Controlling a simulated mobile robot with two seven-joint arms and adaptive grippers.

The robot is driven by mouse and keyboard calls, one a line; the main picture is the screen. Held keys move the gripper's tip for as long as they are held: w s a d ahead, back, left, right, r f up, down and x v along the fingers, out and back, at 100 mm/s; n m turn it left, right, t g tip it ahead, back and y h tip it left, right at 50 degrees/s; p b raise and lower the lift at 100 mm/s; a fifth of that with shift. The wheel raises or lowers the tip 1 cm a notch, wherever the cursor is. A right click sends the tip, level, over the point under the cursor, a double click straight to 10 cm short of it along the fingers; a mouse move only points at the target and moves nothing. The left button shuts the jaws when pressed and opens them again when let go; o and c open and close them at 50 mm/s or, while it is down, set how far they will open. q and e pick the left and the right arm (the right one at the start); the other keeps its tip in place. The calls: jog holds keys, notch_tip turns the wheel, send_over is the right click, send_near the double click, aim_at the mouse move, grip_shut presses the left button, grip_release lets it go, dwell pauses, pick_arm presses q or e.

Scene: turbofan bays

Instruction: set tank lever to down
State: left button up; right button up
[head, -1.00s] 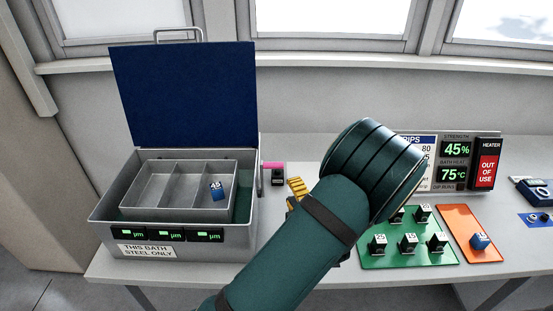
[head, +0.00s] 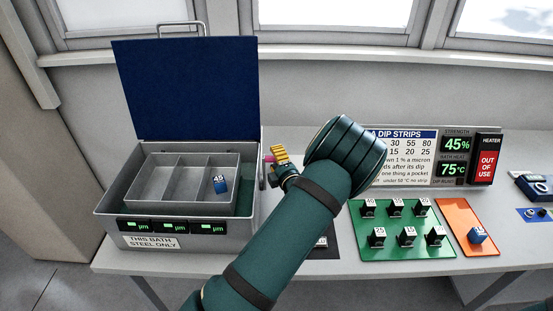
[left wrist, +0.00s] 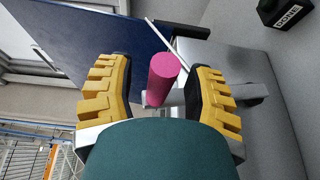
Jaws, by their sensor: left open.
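The tank (head: 105,205) is an open grey bath at the left in the head view, with its blue lid (head: 160,90) raised. Its lever has a pink handle (head: 268,158) by the tank's right side, partly hidden by my left gripper (head: 281,160). In the left wrist view the pink handle (left wrist: 163,75) lies between the two yellow-backed fingers of my left gripper (left wrist: 159,66). The fingers are apart, with a gap visible beside the handle. The lever's setting is hard to tell. My right gripper is not seen.
A grey divided tray (head: 150,168) with a blue block (head: 220,184) sits in the tank. Right of my arm are a green mat (head: 395,243) with several black blocks, an orange mat (head: 458,215) and a sign panel (head: 400,158). A black block (left wrist: 285,12) shows near the lever.

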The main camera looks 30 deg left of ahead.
pick_arm(q)
grip_shut()
